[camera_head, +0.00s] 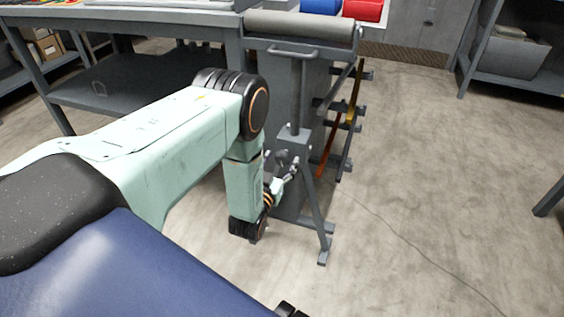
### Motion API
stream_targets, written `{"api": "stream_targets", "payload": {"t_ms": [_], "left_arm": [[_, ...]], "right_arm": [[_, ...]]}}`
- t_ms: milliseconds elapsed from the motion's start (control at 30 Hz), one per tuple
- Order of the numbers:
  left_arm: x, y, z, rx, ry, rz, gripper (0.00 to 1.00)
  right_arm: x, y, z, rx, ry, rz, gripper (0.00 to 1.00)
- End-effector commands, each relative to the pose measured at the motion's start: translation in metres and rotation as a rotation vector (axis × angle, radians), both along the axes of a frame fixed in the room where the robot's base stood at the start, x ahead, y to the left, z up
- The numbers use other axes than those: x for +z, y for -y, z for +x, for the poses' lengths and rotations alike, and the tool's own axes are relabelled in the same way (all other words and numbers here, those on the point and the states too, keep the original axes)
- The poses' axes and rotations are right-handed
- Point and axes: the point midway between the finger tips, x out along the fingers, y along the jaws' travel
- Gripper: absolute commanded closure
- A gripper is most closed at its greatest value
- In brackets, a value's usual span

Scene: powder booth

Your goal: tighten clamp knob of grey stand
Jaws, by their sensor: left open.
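The grey stand (296,92) stands upright in the middle of the view, with a horizontal roller (300,27) on top, a post, a clamp block and splayed legs. My left arm comes in from the left, bends down at its elbow, and ends beside the post. My left gripper (292,169) is open at the height of the clamp block, close to its front. The clamp knob is small and partly hidden by the gripper; I cannot tell whether the fingers touch it. My right gripper is not in view.
A grey workbench (120,17) with a lower shelf is behind at the left. A rack with orange and yellow bars (355,92) stands just right of the stand. Red (362,10) and blue (320,6) rolls lie behind. A thin cable (420,245) crosses the open floor at right.

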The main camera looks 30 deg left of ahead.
Motion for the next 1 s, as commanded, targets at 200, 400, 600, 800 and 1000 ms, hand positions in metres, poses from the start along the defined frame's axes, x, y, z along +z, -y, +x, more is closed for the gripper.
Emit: {"api": "stream_targets", "payload": {"t_ms": [200, 400, 600, 800, 1000], "left_arm": [[0.0000, -0.0034, 0.0141, 0.000, 0.000, 0.000, 0.33], [0.0006, -0.0036, 0.0148, 0.000, 0.000, -0.001, 0.33], [0.0005, -0.0036, 0.0146, 0.000, -0.001, -0.001, 0.46], [0.0003, -0.0036, 0.0145, 0.000, -0.001, -0.001, 0.63], [0.0002, -0.0036, 0.0144, 0.000, -0.001, -0.001, 0.80]], "right_arm": [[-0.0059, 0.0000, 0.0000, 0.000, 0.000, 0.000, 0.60], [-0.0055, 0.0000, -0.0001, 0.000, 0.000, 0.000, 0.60], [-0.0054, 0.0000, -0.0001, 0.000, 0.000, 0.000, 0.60], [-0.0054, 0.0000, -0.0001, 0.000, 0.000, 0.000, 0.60], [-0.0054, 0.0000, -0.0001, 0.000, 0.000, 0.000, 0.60]]}}
